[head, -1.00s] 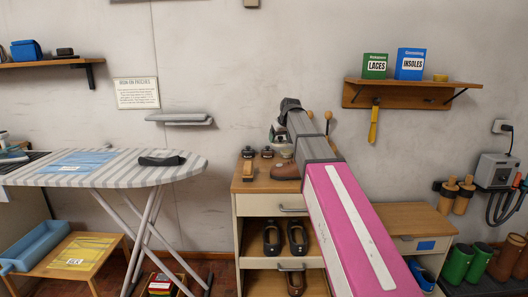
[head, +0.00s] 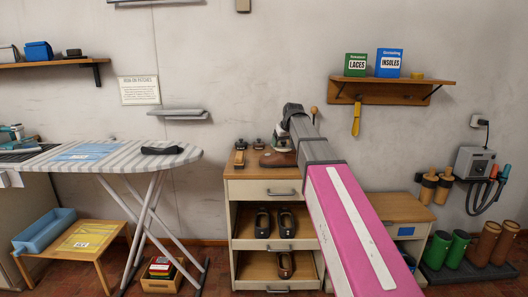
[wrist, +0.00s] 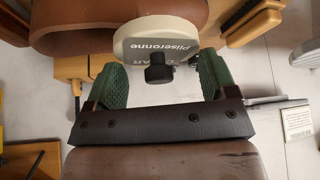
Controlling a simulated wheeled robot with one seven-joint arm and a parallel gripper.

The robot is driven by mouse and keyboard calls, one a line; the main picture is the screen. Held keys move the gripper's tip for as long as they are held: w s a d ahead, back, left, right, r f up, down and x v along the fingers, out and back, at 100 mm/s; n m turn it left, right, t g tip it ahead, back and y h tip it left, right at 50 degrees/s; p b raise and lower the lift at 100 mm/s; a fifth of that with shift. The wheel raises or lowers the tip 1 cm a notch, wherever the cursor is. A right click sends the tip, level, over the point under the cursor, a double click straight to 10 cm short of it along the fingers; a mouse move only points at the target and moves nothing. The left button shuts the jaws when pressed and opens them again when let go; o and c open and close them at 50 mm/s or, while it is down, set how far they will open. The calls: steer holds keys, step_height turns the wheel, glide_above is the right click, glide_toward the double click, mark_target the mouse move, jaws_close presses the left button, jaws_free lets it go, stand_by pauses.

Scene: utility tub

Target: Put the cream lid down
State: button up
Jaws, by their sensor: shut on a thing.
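The cream lid (wrist: 148,42) is in my gripper (wrist: 160,65), held across its edges between the green finger pads. The lid is small there and hard to tell from the fingers. A brown rounded object (head: 275,158) lies just below; it fills the wrist view's top left (wrist: 75,22), behind the lid. I cannot tell whether the lid touches it.
Small wood-and-black items (head: 240,155) stand on the cabinet's left side. Shoes (head: 263,222) sit on its shelves. An ironing board (head: 120,152) stands to the left. A wall shelf (head: 385,90) with two boxes hangs at the right. A low cabinet (head: 395,205) stands right of my arm.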

steer(key=s+d+f+m+h, duration=0.1)
steer(key=s+d+f+m, duration=0.1)
steer(key=s+d+f, duration=0.3)
steer(key=s+d+f+m+h, duration=0.1)
steer(key=s+d+f+m, duration=0.1)
steer(key=s+d+f, duration=0.3)
steer(key=s+f, duration=0.3)
steer(key=f, duration=0.4)
steer(key=shift+s+d, duration=0.15)
steer(key=shift+s, duration=0.25)
